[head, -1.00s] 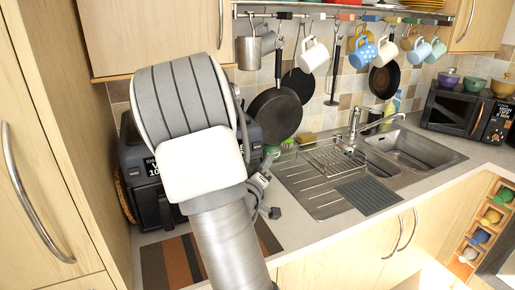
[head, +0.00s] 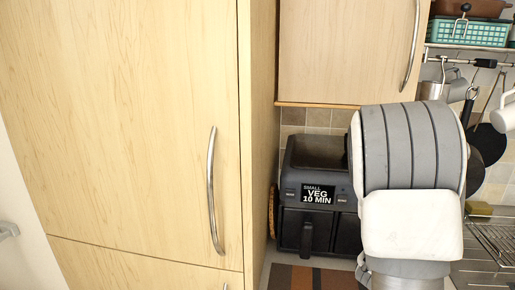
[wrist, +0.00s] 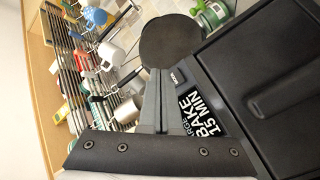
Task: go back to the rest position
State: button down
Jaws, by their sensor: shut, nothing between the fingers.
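My gripper (wrist: 157,75) shows in the wrist view as two grey fingers shut together with nothing between them. In the head view my own arm covers the right side and hides the gripper. Hanging mugs show in the wrist view: a blue mug (wrist: 95,17), a white mug (wrist: 110,55) and another pale mug (wrist: 126,110). They are left of the fingers and apart from them.
A black air fryer (head: 312,200) stands on the counter beside my arm, and shows close by in the wrist view (wrist: 270,75). A tall wooden cabinet (head: 130,120) fills the left. A dark pan (wrist: 170,42) appears beyond the fingertips. A wall cupboard (head: 345,50) is above.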

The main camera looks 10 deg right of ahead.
jog(key=w+a+r+n+t+y, duration=0.1)
jog(key=a+r+y, duration=0.1)
jog(key=a+y, duration=0.75)
jog(key=w+a+r+t+y, duration=0.15)
jog(key=a+y, duration=0.25)
jog(key=a, duration=1.1)
jog(key=s+a+n+g+y, duration=0.1)
jog(key=s+a, duration=0.3)
jog(key=s, duration=0.6)
jog(key=s+a+n+g+y, duration=0.1)
jog(key=s+a+g, duration=0.3)
jog(key=s, duration=0.6)
jog(key=shift+a+r+g, duration=0.35)
jog(key=shift+a+r, duration=0.1)
jog(key=shift+d, duration=0.1)
